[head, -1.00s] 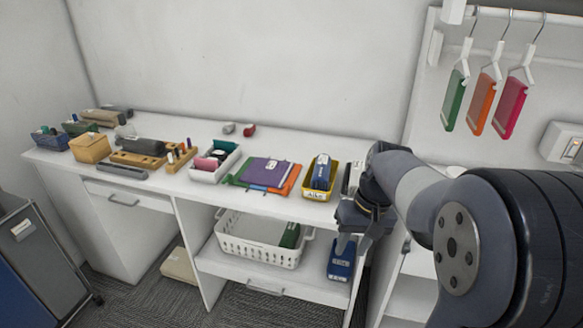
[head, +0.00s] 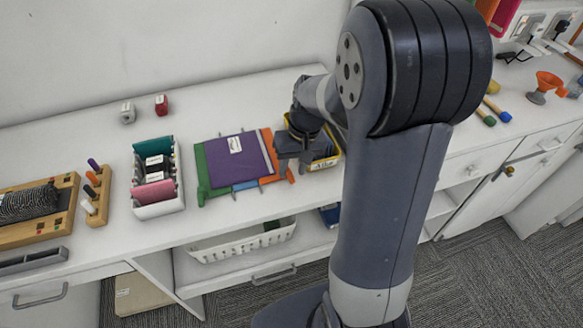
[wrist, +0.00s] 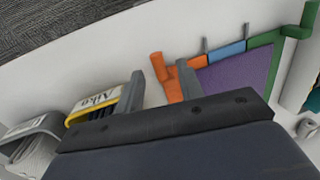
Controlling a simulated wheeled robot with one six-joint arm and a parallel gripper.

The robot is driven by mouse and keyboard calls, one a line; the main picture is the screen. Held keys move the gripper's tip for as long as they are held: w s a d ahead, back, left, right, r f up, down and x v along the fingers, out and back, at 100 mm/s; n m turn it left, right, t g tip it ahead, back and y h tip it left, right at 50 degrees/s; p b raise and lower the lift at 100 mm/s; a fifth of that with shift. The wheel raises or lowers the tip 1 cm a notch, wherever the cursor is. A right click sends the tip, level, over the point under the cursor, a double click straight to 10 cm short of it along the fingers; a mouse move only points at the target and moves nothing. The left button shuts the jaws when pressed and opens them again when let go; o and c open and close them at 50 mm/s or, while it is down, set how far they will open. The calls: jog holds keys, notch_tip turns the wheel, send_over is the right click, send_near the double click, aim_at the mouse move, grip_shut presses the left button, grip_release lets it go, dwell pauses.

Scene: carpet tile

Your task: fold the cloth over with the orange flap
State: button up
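The folding cloth lies flat on the white worktop, with a labelled purple panel (head: 232,158) on top, green showing at left and orange at right. The orange flap (head: 289,175) sticks out at its front right corner; it also shows in the wrist view (wrist: 173,90). A blue tab (head: 245,185) sits at the front edge. My gripper (head: 292,160) is beside the cloth's right edge, close to the orange flap. In the wrist view its fingers (wrist: 161,82) are spread apart, with the orange flap appearing between and beyond them. No contact with the flap is visible.
A yellow bin (head: 326,161) stands just right of the cloth, partly hidden by my arm; it also shows in the wrist view (wrist: 95,105). A white tray (head: 158,208) of rolled cloths stands left. The worktop behind the cloth is mostly clear. A white basket (head: 240,242) sits on the shelf below.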

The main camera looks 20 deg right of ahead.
jog(key=shift+a+f, duration=0.1)
jog(key=shift+f, duration=0.55)
jog(key=shift+c, duration=0.6)
grip_shut()
